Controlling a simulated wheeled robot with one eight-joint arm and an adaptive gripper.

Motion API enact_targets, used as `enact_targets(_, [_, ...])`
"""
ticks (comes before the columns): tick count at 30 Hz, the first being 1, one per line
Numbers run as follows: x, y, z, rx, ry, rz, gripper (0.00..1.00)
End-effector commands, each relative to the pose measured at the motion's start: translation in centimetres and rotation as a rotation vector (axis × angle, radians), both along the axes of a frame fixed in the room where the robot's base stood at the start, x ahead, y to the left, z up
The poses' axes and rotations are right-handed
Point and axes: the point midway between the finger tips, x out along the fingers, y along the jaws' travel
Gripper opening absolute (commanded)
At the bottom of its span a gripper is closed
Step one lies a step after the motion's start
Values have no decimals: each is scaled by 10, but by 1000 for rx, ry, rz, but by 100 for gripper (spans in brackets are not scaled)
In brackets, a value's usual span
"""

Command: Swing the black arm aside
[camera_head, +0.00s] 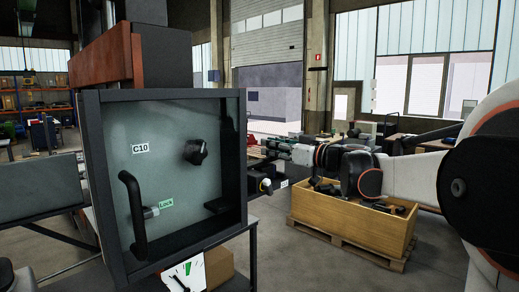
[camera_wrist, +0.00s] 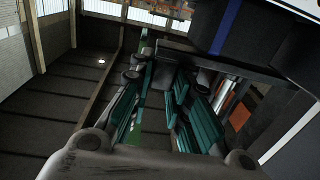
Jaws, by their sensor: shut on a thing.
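My gripper (camera_head: 272,146) reaches in from the right and ends just right of the grey cabinet in the head view. In the wrist view my gripper (camera_wrist: 160,75) shows two fingers with teal pads and a narrow gap between them. A dark bar, apparently the black arm (camera_wrist: 205,60), crosses at the fingertips, and the fingers are shut on it. Its exact contact with the pads is hard to make out. In the head view the cabinet's edge and my gripper mostly hide that spot.
The cabinet (camera_head: 91,150) has a glass front marked C10, a black curved handle (camera_head: 132,210), a black knob (camera_head: 195,151) and a green Lock label (camera_head: 166,203). A wooden crate (camera_head: 350,224) of dark parts stands on a pallet below my arm. Floor shows between them.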

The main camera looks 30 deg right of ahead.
Motion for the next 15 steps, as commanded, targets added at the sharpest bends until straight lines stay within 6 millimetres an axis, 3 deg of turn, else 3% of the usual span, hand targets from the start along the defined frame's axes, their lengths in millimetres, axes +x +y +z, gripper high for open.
enact_targets(15, [42, 28, -1, 0, 0, 422, 0])
